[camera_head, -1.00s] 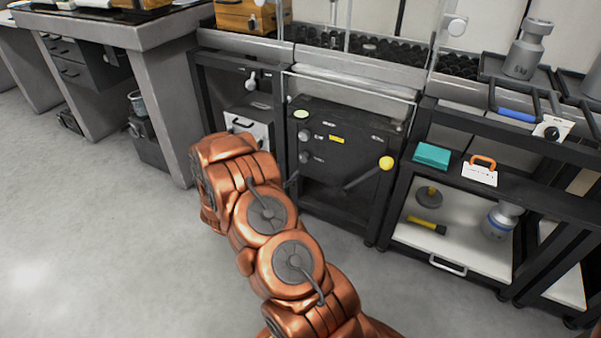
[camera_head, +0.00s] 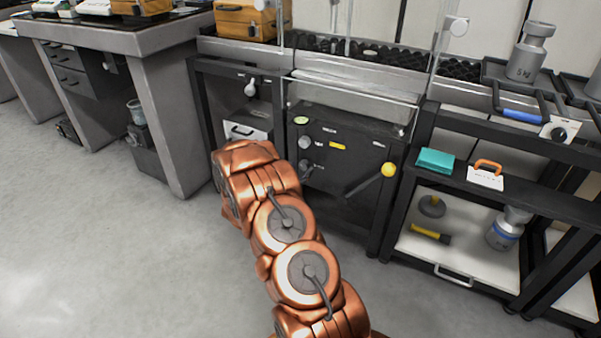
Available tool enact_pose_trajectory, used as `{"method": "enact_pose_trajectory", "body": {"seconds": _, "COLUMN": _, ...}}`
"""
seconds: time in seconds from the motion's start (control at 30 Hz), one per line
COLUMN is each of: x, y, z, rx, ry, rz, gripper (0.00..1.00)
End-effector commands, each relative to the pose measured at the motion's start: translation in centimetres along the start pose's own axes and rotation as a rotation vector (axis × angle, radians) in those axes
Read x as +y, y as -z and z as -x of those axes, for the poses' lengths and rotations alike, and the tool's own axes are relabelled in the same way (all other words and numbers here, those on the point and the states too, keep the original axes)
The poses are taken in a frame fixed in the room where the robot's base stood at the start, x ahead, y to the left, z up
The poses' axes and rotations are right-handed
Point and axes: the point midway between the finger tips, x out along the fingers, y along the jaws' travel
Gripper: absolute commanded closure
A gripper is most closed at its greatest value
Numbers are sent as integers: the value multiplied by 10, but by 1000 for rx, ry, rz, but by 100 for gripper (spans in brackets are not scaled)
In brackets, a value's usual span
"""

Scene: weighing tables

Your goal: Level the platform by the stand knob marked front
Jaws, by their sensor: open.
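The dark stand front (camera_head: 345,160) is at the centre, below a glass-walled enclosure. It carries a pale upper knob (camera_head: 305,142) and a lower knob (camera_head: 305,164), each with a small label too small to read, so I cannot tell which is marked front. A lever with a yellow ball (camera_head: 388,170) is at its right. My copper arm rises from the bottom edge to the left of the stand. My gripper (camera_head: 307,178) is mostly hidden behind my wrist; only a small dark part shows, close below the lower knob. Contact cannot be told. The platform's tilt cannot be told.
On the right, a shelf holds a teal box (camera_head: 435,160) and an orange-handled item (camera_head: 487,173). A steel weight (camera_head: 529,50) stands above. An orange case (camera_head: 247,20) sits at the back. Grey floor (camera_head: 120,240) is clear on the left.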

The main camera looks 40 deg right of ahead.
Motion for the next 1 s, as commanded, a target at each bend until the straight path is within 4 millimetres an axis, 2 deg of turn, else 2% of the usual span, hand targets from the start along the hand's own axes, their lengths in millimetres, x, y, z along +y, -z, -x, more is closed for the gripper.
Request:
{"method": "enact_pose_trajectory", "body": {"seconds": 0.3, "x": 0, "y": 0, "z": -2, "rx": -1, "ry": 1, "rz": 1, "gripper": 39}}
{"method": "enact_pose_trajectory", "body": {"seconds": 0.87, "x": 0, "y": 0, "z": -2, "rx": -1, "ry": 2, "rz": 1, "gripper": 96}}
{"method": "enact_pose_trajectory", "body": {"seconds": 1.0, "x": -1, "y": 1, "z": -2, "rx": -1, "ry": 2, "rz": 6, "gripper": 98}}
